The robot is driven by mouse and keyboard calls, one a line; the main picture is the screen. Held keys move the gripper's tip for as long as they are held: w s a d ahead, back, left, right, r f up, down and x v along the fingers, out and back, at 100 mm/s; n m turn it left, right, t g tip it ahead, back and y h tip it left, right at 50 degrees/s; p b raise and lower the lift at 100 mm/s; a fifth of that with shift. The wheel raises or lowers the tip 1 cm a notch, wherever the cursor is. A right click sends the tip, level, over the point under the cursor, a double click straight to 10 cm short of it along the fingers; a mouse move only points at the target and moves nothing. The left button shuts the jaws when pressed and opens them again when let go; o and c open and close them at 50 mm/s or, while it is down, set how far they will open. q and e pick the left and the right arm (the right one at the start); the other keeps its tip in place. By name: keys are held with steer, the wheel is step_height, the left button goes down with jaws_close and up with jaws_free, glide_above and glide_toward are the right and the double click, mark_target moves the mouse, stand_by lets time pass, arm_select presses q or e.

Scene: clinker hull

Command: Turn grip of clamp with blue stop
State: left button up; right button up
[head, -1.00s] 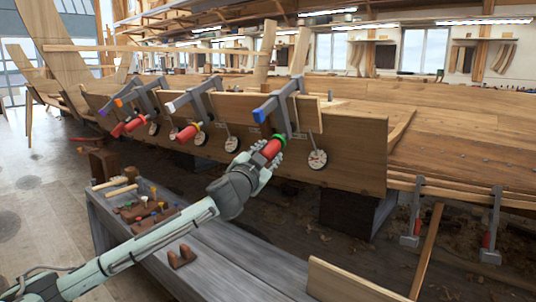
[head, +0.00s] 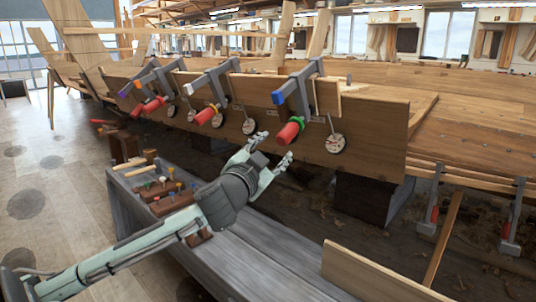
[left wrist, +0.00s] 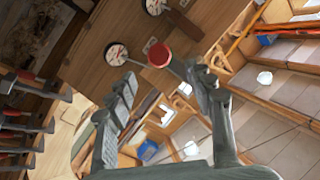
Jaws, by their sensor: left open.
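The clamp with the blue stop (head: 278,97) sits on the plank edge of the hull, the nearest of the row of grey clamps. Its red grip (head: 287,134), with a green ring (head: 298,121), points down towards me. My left gripper (head: 275,151) is open and empty, just below and in front of the grip, apart from it. In the left wrist view the round red end of the grip (left wrist: 159,55) shows beyond and between the spread fingers of my left gripper (left wrist: 168,82). My right gripper is in neither view.
A clamp with a white stop (head: 188,88) and others with orange and purple stops stand farther left along the plank. A round dial (head: 335,144) hangs right of the grip. A grey bench (head: 255,240) with small tools lies below my arm.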

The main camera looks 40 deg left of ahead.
arm_select(q)
steer(key=shift+v, duration=1.5)
